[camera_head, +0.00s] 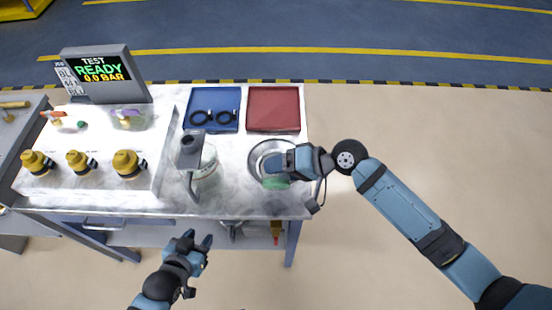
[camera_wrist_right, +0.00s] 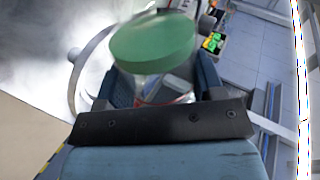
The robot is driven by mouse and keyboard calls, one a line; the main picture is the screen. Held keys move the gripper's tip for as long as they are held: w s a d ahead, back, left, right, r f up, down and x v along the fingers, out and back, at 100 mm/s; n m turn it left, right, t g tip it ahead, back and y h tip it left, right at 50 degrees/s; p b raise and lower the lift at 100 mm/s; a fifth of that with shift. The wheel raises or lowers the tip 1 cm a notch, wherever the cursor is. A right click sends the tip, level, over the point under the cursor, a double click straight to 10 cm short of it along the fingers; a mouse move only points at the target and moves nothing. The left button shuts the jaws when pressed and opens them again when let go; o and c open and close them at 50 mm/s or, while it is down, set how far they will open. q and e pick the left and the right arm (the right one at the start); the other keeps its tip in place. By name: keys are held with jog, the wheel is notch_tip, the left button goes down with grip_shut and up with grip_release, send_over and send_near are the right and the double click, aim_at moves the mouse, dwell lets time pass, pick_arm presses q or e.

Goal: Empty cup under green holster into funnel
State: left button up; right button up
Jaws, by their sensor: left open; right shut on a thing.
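My right gripper (camera_head: 284,168) is shut on a clear cup (camera_wrist_right: 168,88) over the funnel (camera_head: 254,158) near the table's right end. A green round surface (camera_wrist_right: 153,42) shows at the cup between the fingers in the right wrist view. Green also shows below the gripper in the head view (camera_head: 276,182). I cannot tell if it is liquid or a lid, or how far the cup is tilted. The funnel's grey rim curves past the cup in the wrist view (camera_wrist_right: 76,92); the gripper hides part of the funnel. My left gripper (camera_head: 203,243) is open and empty in front of the table.
A grey stand (camera_head: 191,148) with a clear vessel (camera_head: 208,163) is left of the funnel. A blue tray (camera_head: 212,98) with black rings and a red tray (camera_head: 273,108) lie behind. Several yellow-black fittings (camera_head: 129,163) and a test display (camera_head: 100,72) are at left.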

jog(key=shift+w+f, duration=0.1)
jog(key=shift+w, duration=0.15)
jog(key=shift+w+r+m+g+p, duration=0.35)
jog(key=shift+m+g+p, duration=0.25)
jog(key=shift+p, duration=0.85)
jog(key=shift+f, duration=0.1)
